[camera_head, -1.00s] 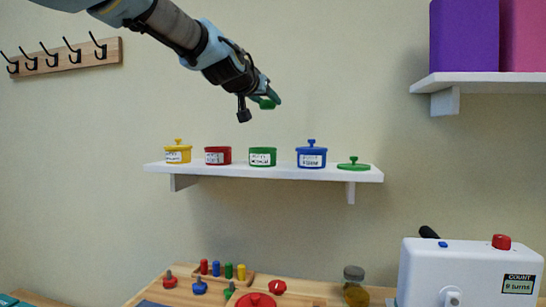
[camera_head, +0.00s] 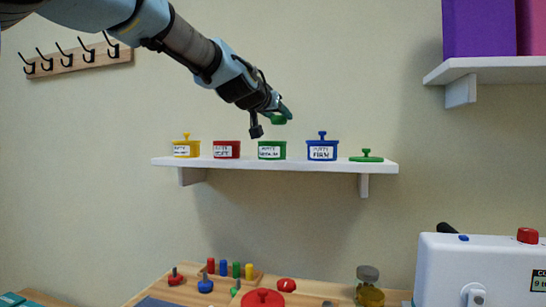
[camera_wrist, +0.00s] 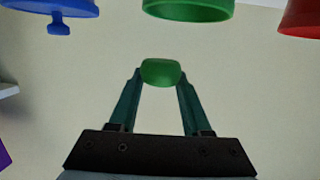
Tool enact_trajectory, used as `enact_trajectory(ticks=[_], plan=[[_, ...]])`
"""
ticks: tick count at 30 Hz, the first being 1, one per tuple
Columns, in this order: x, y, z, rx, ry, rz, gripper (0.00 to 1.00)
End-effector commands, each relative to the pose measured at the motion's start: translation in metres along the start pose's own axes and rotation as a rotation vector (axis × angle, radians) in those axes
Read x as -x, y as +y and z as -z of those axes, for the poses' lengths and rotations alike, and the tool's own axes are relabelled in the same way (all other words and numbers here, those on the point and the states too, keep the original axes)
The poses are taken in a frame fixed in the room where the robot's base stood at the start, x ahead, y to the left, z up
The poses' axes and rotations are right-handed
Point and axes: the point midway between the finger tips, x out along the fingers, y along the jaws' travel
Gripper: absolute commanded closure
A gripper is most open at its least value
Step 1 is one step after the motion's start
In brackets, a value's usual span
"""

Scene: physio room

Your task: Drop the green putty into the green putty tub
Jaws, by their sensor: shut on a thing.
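My gripper (camera_head: 280,117) is shut on the green putty (camera_wrist: 161,72), a small rounded green lump between its fingertips in the wrist view. In the head view the putty shows at the fingertips, above the wall shelf. The green putty tub (camera_head: 272,150) stands on the shelf without a lid, below the putty and apart from it. The tub also shows at the top of the wrist view (camera_wrist: 188,9). A green lid (camera_head: 366,156) with a knob lies on the shelf at the right end.
On the white shelf (camera_head: 210,163) stand a lidded yellow tub (camera_head: 187,148), a red tub (camera_head: 227,150) without a visible knob, and a lidded blue tub (camera_head: 322,149). A higher shelf (camera_head: 490,66) is at right. Below is a table with pegs and a white device (camera_head: 470,265).

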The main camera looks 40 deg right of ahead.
Motion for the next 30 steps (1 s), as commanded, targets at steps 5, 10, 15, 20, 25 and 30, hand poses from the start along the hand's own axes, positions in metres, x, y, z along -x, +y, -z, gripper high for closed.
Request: enact_trajectory(ticks=[5,10,15,20,25,30], plan=[[0.0,0.0,0.001,0.0,0.0,0.0,0.47],[0.0,0.0,0.001,0.0,0.0,0.0,0.28],[0.0,0.0,0.001,0.0,0.0,0.0,0.17],[0.0,0.0,0.001,0.0,0.0,0.0,0.17],[0.011,0.0,0.0,0.001,0.002,0.0,0.17],[0.041,-0.002,-0.003,0.0,0.005,0.003,0.17]])
